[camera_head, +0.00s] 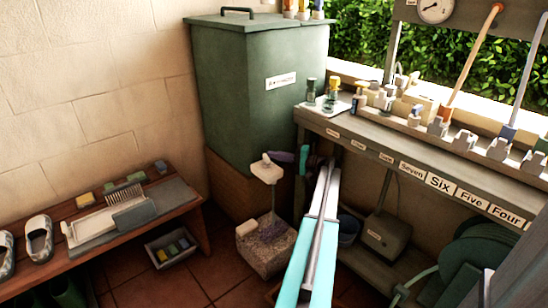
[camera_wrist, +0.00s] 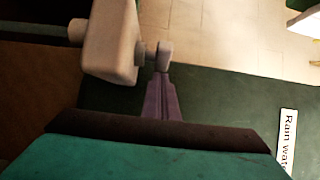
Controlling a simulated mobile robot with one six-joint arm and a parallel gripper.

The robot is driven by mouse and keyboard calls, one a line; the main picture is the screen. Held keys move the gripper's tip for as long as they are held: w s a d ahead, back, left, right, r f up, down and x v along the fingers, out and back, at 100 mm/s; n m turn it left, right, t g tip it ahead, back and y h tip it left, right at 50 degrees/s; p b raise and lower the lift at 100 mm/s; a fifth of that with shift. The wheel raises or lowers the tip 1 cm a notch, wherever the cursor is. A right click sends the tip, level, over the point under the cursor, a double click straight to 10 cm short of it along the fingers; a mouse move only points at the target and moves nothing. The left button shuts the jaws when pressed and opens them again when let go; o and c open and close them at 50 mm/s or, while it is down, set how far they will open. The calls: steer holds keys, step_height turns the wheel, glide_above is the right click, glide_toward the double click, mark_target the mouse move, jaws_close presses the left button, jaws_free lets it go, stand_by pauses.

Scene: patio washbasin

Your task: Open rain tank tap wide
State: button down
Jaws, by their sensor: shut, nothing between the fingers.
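The green rain tank (camera_head: 225,80) stands in the back corner; its label (camera_wrist: 288,140) shows in the wrist view. A cream block-shaped fitting (camera_head: 266,173), apparently the tap, is in front of the tank's lower part. It has a small knob (camera_head: 266,157) on top. In the wrist view the block (camera_wrist: 110,42) is at upper left, with the knob (camera_wrist: 166,55) joined by a short stem. My gripper (camera_head: 275,156) comes in from the right. Its purple fingers (camera_wrist: 162,78) are shut and empty, with tips right at the knob. I cannot tell whether they touch.
A gravel-filled box (camera_head: 268,252) stands below the fitting. The workbench (camera_head: 400,165) with bottles and small fittings is to the right. A wooden bench (camera_head: 185,205) with shoes and a brush is at left. Tiled floor (camera_head: 150,288) is partly clear between them.

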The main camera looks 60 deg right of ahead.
steer(key=shift+w+d, duration=0.25)
steer(key=shift+w, duration=0.3)
steer(key=shift+w+p, duration=0.45)
steer(key=shift+w, duration=0.05)
steer(key=shift+s, duration=0.1)
stand_by(1.1)
steer(key=p+v, duration=0.1)
steer(key=v, duration=1.2)
steer(key=shift+s+p, duration=0.25)
steer(key=shift+p, duration=0.15)
steer(key=shift+d, duration=0.1)
